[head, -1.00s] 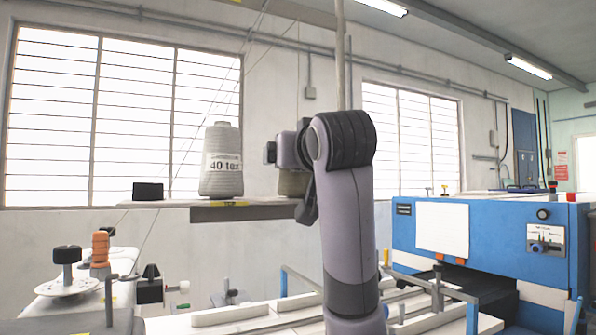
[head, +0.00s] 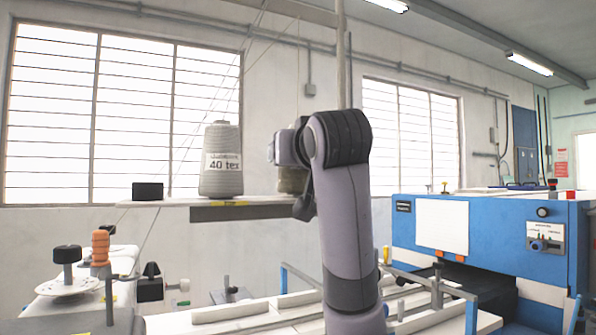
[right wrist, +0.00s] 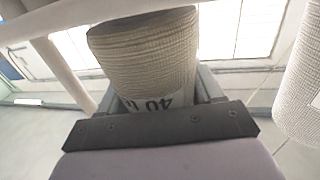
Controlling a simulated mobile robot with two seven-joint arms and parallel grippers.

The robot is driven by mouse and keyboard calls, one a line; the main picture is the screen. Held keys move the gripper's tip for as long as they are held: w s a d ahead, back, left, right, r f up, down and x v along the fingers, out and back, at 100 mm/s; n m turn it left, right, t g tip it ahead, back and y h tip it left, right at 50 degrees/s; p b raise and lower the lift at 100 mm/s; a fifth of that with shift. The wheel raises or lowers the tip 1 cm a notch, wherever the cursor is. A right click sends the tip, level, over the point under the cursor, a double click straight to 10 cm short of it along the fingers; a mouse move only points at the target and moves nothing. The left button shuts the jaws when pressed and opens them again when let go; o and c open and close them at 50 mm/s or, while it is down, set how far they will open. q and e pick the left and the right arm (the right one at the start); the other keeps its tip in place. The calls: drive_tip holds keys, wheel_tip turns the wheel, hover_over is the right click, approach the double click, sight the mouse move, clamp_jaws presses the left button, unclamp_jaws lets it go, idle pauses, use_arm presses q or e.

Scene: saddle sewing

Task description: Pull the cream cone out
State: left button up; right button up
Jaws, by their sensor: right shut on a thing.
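The cream cone (right wrist: 145,55) fills the middle of the right wrist view, with part of a "40" label showing low on it. My right gripper (right wrist: 160,92) is shut on it, one finger on each side. In the head view the cream cone (head: 291,180) shows only in part, behind my right arm, above the right end of the shelf (head: 250,212). I cannot tell whether its base touches the shelf. My right gripper (head: 287,148) is partly hidden there by my wrist. My left gripper is not in view.
A pale upright post (head: 341,60) rises behind my arm. A blue machine (head: 490,235) stands at the right.

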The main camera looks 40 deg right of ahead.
drive_tip(key=shift+r+p, duration=0.9)
drive_tip(key=shift+r, duration=0.25)
drive_tip(key=shift+r+p, duration=2.65)
drive_tip(key=shift+r, duration=0.35)
wheel_tip(320, 180, up, 2)
drive_tip(key=shift+r+p, duration=0.25)
drive_tip(key=shift+p, duration=0.85)
drive_tip(key=shift+r+p, duration=0.35)
drive_tip(key=shift+r, duration=0.45)
